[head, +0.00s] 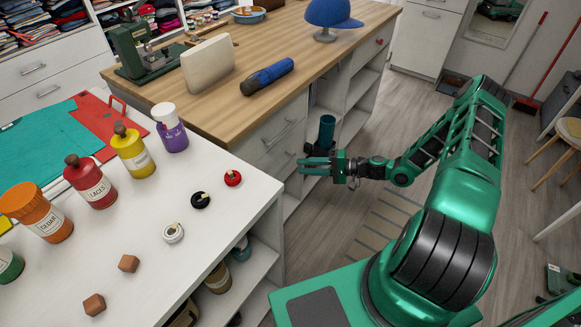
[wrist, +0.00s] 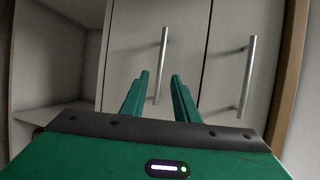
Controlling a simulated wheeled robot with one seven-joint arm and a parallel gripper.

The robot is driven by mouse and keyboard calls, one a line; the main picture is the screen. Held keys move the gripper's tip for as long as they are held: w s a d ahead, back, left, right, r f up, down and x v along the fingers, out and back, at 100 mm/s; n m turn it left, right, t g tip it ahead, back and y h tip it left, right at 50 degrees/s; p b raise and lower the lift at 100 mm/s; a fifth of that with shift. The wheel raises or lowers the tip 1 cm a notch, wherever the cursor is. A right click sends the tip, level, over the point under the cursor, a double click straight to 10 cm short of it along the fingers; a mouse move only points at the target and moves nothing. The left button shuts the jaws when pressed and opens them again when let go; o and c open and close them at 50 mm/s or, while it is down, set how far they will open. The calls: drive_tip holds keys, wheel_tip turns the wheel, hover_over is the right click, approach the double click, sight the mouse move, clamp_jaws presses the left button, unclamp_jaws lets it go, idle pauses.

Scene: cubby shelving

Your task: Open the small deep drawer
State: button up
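The counter with the wooden top has two pale drawer fronts, stacked one above the other, each with a metal bar handle. In the wrist view, turned sideways, the lower drawer front (wrist: 125,40) has its handle (wrist: 161,65) showing between my fingertips. The upper drawer front (wrist: 225,60) has its handle (wrist: 247,75) to the right, beside the wooden edge. Both drawers look shut. Which one is the small deep drawer I cannot tell for sure. My gripper (head: 304,167) is open and empty, pointing at the drawer fronts; it also shows in the wrist view (wrist: 159,74). Contact with the handle is not visible.
An open cubby (wrist: 60,60) lies below the drawers. More open shelves (head: 345,110) are further along the counter, with a dark teal cylinder (head: 326,132) near my gripper. A white table (head: 215,225) with bottles stands at the left. The floor (head: 350,225) beside the counter is clear.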

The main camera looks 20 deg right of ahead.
drive_tip(key=x, duration=0.6)
drive_tip(key=shift+a, duration=0.1)
clamp_jaws()
